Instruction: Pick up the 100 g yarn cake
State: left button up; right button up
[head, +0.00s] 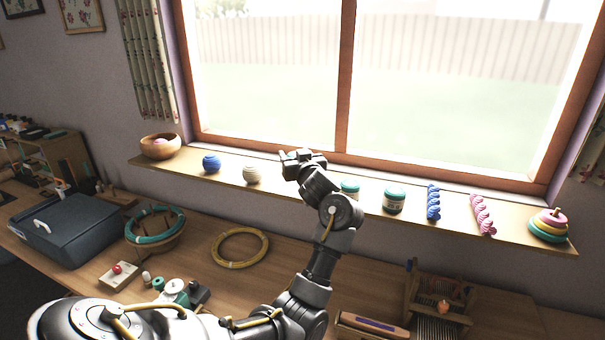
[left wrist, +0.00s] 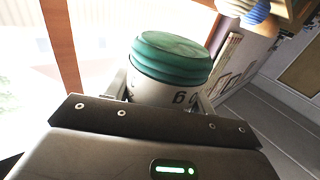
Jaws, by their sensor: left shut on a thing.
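My left gripper (head: 302,157) is above the window shelf, near its middle, and mostly hides what it holds in the head view. In the left wrist view it is shut on a yarn cake (left wrist: 172,58) with ridged teal yarn on top and a white paper band. Only part of the band's dark print shows, so I cannot read the weight. Two other teal yarn cakes stand on the shelf to the right: one (head: 350,187) partly behind my arm, the other (head: 393,200) in clear view. Their labels are too small to read. My right gripper is out of view.
The shelf (head: 228,187) also holds a wooden bowl (head: 160,147), a blue ball (head: 211,163), a cream ball (head: 252,174), a blue skein (head: 433,203), a pink skein (head: 482,214) and stacked rings (head: 548,226). The window is close behind. A yellow hoop (head: 240,264) lies on the table below.

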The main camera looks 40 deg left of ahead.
pick_arm(q)
jog(key=s+d+r, duration=0.1)
jog(key=s+r, duration=0.2)
jog(key=s, duration=0.5)
jog(key=shift+s+d+r+b, duration=0.25)
jog(key=shift+d+b, duration=0.05)
jog(key=shift+b, duration=0.15)
